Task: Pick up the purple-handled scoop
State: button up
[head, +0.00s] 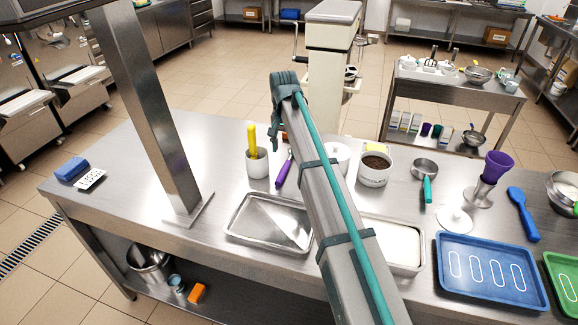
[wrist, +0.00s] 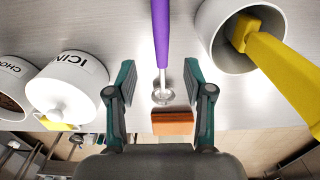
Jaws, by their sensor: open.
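The purple-handled scoop (head: 284,171) lies on the steel table, between a pot with a yellow-handled tool and my arm. In the wrist view its purple handle (wrist: 161,35) runs down from the top edge to a small round metal end. My gripper (wrist: 159,82) is open, with one finger on each side of the scoop's metal end and its lower handle. Nothing is held between the fingers.
A pot (head: 257,168) with a yellow-handled tool (wrist: 275,60) stands close to the right in the wrist view. The white ICING pot (wrist: 68,82) is to the left. An orange block (wrist: 174,123) shows below the scoop. A metal tray (head: 238,237) lies in front.

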aim_at(284, 168)
jog(key=shift+f+p, duration=1.3)
jog(key=shift+f, duration=3.15)
grip_shut()
